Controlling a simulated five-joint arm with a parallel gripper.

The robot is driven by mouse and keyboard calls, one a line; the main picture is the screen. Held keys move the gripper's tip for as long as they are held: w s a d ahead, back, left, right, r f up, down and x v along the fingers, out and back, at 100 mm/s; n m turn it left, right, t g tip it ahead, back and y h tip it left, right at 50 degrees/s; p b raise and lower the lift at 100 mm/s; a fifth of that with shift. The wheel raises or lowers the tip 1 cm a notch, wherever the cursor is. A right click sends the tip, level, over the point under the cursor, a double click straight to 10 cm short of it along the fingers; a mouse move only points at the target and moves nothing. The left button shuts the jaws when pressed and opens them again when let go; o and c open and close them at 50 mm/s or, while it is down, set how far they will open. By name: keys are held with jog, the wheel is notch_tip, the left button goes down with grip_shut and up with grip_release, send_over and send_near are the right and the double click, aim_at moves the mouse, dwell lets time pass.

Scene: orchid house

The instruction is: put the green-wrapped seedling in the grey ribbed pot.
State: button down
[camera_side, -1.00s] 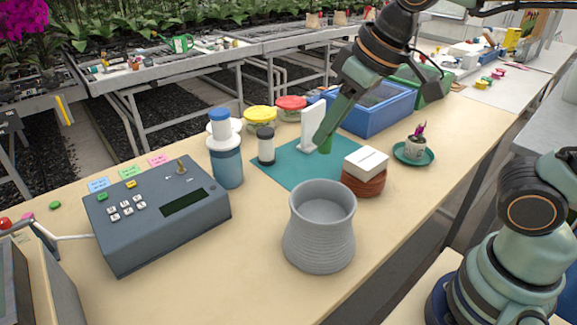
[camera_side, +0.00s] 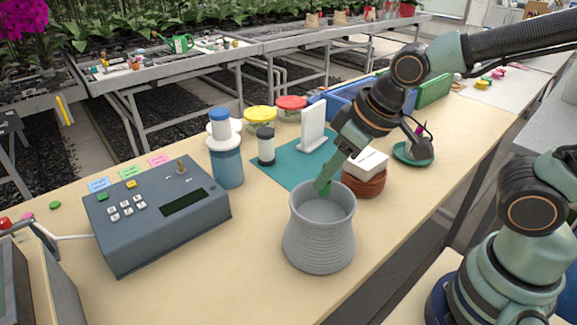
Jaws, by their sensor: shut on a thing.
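The grey ribbed pot (camera_side: 319,245) stands upright on the near middle of the bench with its mouth open upward. My gripper (camera_side: 324,187) points down over the pot's mouth, toward its back right side. It is shut on the green-wrapped seedling (camera_side: 326,190), of which only a small green part shows at the fingertips. The rest of the seedling is hidden by the fingers. I cannot tell whether its lower end is below the pot's rim.
A terracotta pot (camera_side: 364,184) with a white block on top stands close behind the grey pot, right beside my gripper. A grey keypad box (camera_side: 157,222) lies left. A teal mat (camera_side: 273,172) and white stand (camera_side: 312,130) are behind. A green saucer (camera_side: 402,157) is at the right.

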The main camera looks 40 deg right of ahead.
jog(key=shift+f, duration=0.4)
jog(key=c, duration=0.6)
grip_release()
jog(key=shift+o, duration=0.2)
jog(key=shift+r, duration=0.1)
notch_tip(320, 180, up, 7)
jog(key=shift+f, duration=0.1)
